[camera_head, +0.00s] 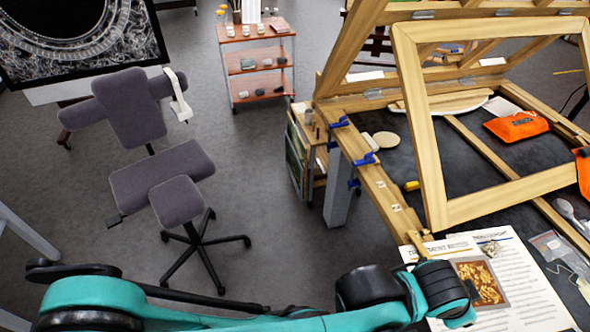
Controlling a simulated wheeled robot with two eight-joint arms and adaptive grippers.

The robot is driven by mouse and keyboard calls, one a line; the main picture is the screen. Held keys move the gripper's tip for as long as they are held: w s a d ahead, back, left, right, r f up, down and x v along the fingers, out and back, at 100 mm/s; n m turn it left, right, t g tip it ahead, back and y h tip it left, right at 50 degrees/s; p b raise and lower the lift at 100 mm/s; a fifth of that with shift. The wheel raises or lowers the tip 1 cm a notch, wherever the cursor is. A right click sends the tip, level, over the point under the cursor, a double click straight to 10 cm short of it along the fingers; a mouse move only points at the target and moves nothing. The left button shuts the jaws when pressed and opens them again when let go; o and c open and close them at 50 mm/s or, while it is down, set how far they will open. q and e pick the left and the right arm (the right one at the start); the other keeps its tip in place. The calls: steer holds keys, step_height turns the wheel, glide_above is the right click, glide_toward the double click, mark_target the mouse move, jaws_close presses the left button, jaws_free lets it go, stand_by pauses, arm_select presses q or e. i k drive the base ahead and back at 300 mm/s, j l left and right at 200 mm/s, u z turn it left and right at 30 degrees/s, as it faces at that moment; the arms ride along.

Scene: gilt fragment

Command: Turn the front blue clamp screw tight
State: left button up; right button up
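Two blue clamps sit on the left wooden rail of the worktable. The front blue clamp (366,159) is the one nearer to me, and its lower blue part (354,183) shows below the rail. The rear blue clamp (339,123) is farther back, with a blue part below it too. I cannot tell how tight either screw is. My teal and black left arm crosses the bottom of the view and ends over a printed sheet (527,283), well apart from the clamps. I cannot make out its gripper fingers. My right gripper is not in view.
The wooden frame (433,180) stands tilted over the dark table surface. Orange pouches (516,126) and a yellow item (411,186) lie on the table. A grey chair (165,185) and a shelf cart (256,62) stand left. Floor between chair and table is clear.

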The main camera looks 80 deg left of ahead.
mark_target(367, 156)
steer(key=u, duration=2.1)
steer(key=i+j+z, duration=0.15)
steer(key=i+z, duration=0.2)
steer(key=i+j+z, duration=0.3)
steer(key=i, duration=0.25)
